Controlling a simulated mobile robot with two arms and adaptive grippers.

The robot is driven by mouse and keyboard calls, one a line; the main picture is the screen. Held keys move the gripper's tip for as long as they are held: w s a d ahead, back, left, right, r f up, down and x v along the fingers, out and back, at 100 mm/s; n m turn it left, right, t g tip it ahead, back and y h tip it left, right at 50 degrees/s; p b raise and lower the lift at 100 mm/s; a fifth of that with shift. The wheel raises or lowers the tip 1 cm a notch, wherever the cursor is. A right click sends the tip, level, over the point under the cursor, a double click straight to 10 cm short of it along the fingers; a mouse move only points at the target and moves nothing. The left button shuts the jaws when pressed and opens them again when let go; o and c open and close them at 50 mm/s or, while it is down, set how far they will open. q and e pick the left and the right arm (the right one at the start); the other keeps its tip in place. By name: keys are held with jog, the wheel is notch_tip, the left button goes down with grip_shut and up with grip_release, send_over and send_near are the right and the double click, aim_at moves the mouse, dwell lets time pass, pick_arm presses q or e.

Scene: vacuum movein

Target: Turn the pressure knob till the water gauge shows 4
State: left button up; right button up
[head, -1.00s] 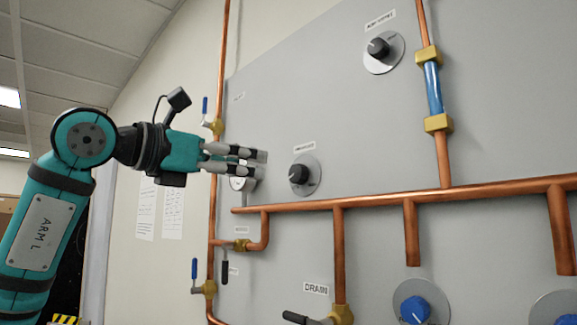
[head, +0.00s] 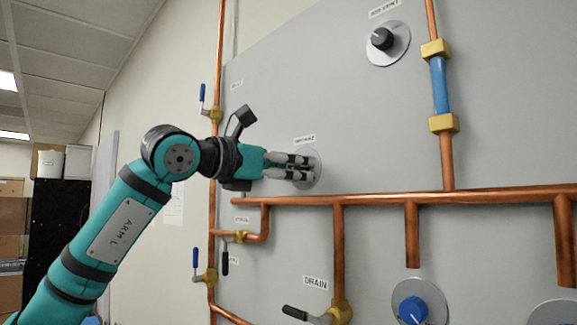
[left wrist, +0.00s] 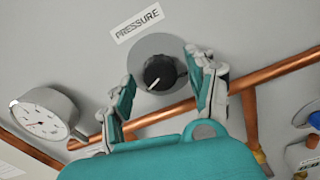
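The black pressure knob (left wrist: 159,73) sits on a round grey plate under the PRESSURE label (left wrist: 138,23) in the left wrist view. Its white pointer line aims toward the lower left. My left gripper (left wrist: 162,69) is open, with one finger on each side of the knob; I cannot tell whether they touch it. In the head view my left gripper (head: 306,168) is in front of the knob's plate (head: 316,166) and hides the knob. A round white gauge (left wrist: 42,119) is at the left in the left wrist view; its reading is too small to tell. My right gripper is not in view.
A copper pipe (head: 370,199) runs across the panel just below the pressure knob. Another black knob (head: 382,39) is at the upper right. A blue knob (head: 413,310) and the drain valve handle (head: 296,313) are lower down. A valve with a blue lever (head: 202,93) stands at the left.

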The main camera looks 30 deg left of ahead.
pick_arm(q)
jog(key=c, duration=1)
